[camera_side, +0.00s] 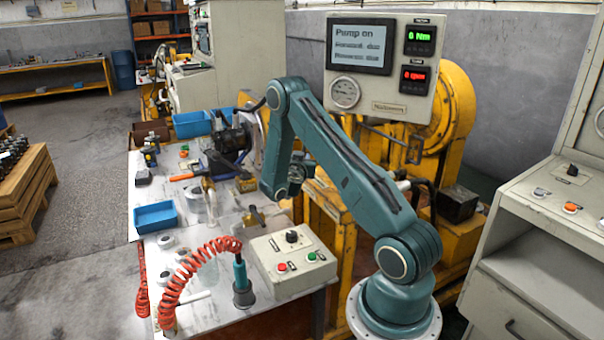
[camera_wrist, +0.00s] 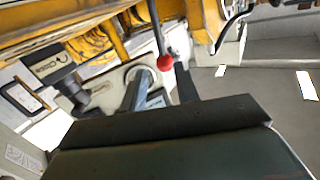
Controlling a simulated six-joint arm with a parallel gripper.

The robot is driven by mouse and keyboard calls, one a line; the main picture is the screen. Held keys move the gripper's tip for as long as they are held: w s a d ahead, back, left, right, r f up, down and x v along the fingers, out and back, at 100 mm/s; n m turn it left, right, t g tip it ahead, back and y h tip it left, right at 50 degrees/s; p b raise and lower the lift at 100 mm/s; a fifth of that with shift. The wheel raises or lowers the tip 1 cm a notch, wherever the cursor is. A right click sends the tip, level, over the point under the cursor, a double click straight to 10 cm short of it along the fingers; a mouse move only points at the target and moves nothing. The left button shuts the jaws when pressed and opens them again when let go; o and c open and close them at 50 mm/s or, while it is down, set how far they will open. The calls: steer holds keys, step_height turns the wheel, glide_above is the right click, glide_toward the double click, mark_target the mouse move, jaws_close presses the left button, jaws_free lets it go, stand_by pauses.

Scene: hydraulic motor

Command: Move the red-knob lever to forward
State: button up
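The red-knob lever (camera_wrist: 165,62) shows in the wrist view as a thin grey rod ending in a round red knob near the upper middle. My gripper (camera_wrist: 160,80) has its two fingers apart, one to the left and one to the right below the knob. The knob appears near the gap between the fingertips; I cannot tell whether it lies between them or beyond. No finger visibly touches it. In the side view the lever is not discernible, and my wrist and gripper are largely hidden behind my teal arm.
The display panel (camera_side: 387,65) reads "Pump on", 0 Nm and 0 rpm. A yellow machine frame (camera_side: 325,225) stands behind my arm. A control box (camera_side: 292,262) with red and green buttons and a red coiled hose (camera_side: 190,262) are on the cluttered bench.

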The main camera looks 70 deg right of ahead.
steer(key=shift+c, duration=0.4)
jaws_close()
steer(key=w+a+n, duration=0.1)
steer(key=n, duration=0.5)
steer(key=w+a+n, duration=0.1)
steer(key=n, duration=0.5)
steer(key=w+a+n, duration=0.1)
steer(key=n, duration=0.5)
steer(key=shift+w+a+r, duration=0.1)
steer(key=shift+w+a, duration=0.2)
steer(key=shift+a, duration=0.05)
